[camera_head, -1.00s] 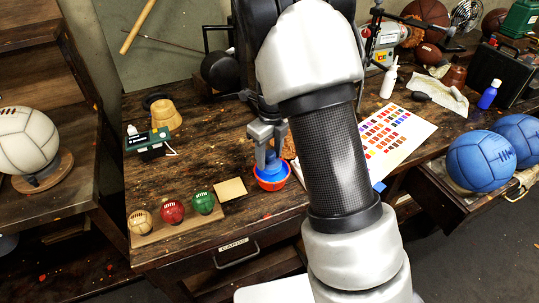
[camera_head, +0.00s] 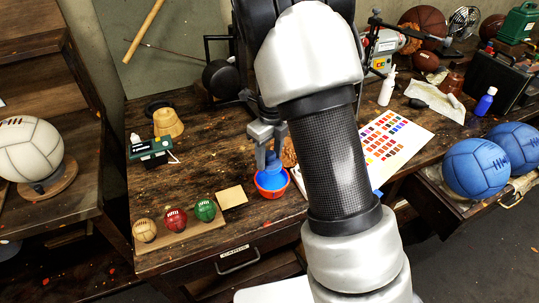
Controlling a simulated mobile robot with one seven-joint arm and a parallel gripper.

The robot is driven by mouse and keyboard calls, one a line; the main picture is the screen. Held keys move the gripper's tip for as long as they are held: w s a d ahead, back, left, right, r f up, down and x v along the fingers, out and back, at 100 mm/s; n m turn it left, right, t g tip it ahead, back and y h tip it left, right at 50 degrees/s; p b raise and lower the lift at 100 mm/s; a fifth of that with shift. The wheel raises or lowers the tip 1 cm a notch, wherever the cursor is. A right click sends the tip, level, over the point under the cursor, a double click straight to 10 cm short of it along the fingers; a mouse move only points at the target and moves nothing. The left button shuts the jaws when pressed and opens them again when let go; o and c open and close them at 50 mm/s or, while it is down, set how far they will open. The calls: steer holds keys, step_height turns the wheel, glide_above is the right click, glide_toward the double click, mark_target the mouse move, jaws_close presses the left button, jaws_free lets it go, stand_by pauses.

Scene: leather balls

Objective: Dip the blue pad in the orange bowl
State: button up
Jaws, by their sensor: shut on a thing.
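The orange bowl (camera_head: 272,191) stands on the dark wooden workbench, left of my arm. Blue shows inside it around the pad. The blue pad (camera_head: 270,165) is a blue piece with a narrow top, upright in the bowl's mouth. My gripper (camera_head: 268,150) points down over the bowl and is shut on the top of the pad. The pad's lower end is hidden inside the bowl, so I cannot tell how deep it sits.
A tan square (camera_head: 233,196) and a board with three small balls (camera_head: 176,217) lie left of the bowl. A color chart (camera_head: 390,140) lies right of my arm. A yellow cup (camera_head: 168,122) and a green device (camera_head: 151,148) stand farther back.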

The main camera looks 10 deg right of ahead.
steer(key=shift+r+p, duration=2.05)
